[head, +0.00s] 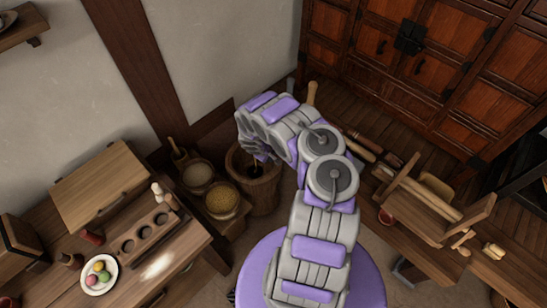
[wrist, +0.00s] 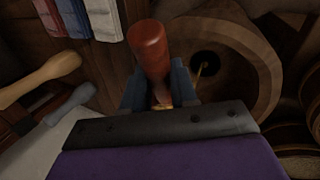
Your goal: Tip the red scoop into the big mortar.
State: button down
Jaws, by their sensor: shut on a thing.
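In the head view the big mortar (head: 262,192), a wooden tub with a dark hollow, stands on the floor beyond my base. My gripper (head: 262,156) is over its rim. In the wrist view my gripper (wrist: 160,92) is shut on the red scoop (wrist: 150,48), whose rounded red-brown end shows between the fingers. The rest of the scoop is hidden or too dark to make out. The mortar's wide rim (wrist: 262,75) is just right of the fingers. A thin golden streak (wrist: 198,66) shows by its dark hollow; I cannot tell whether it is grain.
A pale-filled tub (head: 197,174) and a golden-grain tub (head: 222,201) stand left of the mortar. A table (head: 125,265) with a plate (head: 99,274) is at left. A bench (head: 430,258) with wooden tools is at right. Cloths (wrist: 88,18) hang at upper left in the wrist view.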

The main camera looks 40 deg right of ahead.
jog(key=shift+w+a+r+g+h, duration=0.3)
jog(key=shift+a+r+g+h, duration=0.25)
jog(key=shift+h, duration=0.25)
jog(key=w+a+g+h, duration=0.1)
jog(key=h, duration=0.1)
jog(key=a+r+n+g+h, duration=0.1)
jog(key=w+a+r+g+h, duration=0.1)
jog(key=h, duration=0.1)
jog(key=shift+w+a+r+n+g+h, duration=0.15)
jog(key=shift+w+r+n+g+h, duration=0.1)
jog(key=shift+w+n+g+h, duration=0.1)
jog(key=shift+r+p, duration=0.1)
jog(key=shift+p, duration=0.25)
